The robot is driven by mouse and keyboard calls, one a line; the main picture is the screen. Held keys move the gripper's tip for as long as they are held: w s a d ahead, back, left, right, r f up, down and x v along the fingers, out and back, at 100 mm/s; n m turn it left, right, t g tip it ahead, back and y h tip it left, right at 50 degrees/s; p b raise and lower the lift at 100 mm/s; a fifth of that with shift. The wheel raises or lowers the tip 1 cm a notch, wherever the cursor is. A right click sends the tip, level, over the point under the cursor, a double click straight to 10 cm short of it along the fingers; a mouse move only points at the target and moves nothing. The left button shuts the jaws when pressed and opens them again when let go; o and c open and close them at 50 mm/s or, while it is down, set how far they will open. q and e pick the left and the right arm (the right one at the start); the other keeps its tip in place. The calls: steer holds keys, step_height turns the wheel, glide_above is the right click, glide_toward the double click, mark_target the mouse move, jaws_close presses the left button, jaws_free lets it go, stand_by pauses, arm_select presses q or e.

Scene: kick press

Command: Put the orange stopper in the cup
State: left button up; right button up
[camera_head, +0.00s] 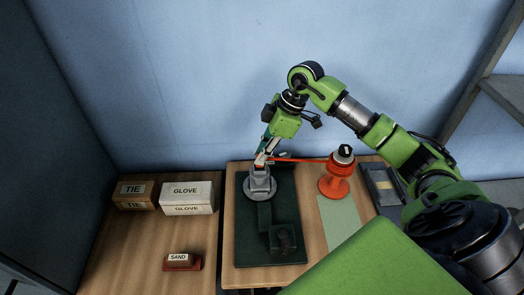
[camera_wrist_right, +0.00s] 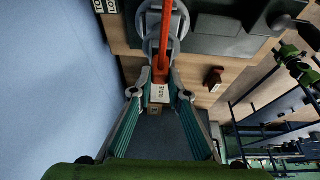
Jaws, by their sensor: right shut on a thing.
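My right gripper (camera_head: 264,158) is over the grey cup (camera_head: 260,183), at the back of the dark green press (camera_head: 258,222). In the right wrist view, the gripper (camera_wrist_right: 160,74) is shut on the near end of an orange piece (camera_wrist_right: 167,28), which I take for the stopper. A long orange strip runs from the gripper to an orange spool-shaped stand (camera_head: 334,187) on the right. The grey round part of the cup (camera_wrist_right: 149,22) lies behind the strip. I cannot tell the gap between the held end and the cup.
A TIE box (camera_head: 134,196), a GLOVE box (camera_head: 187,196) and a red SAND block (camera_head: 183,264) stand on the left wooden table (camera_head: 135,250). A pale green mat (camera_head: 340,222) lies right of the press. A grey tray (camera_head: 383,187) is at the far right. The blue wall is close behind.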

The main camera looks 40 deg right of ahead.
steer(key=shift+p, duration=0.65)
stand_by(1.4)
steer(key=shift+f+b, duration=0.6)
steer(key=shift+f, duration=0.5)
stand_by(1.1)
steer(key=o, duration=0.9)
steer(key=shift+c, duration=0.2)
steer(key=v, duration=1.2)
steer(key=shift+w, duration=0.1)
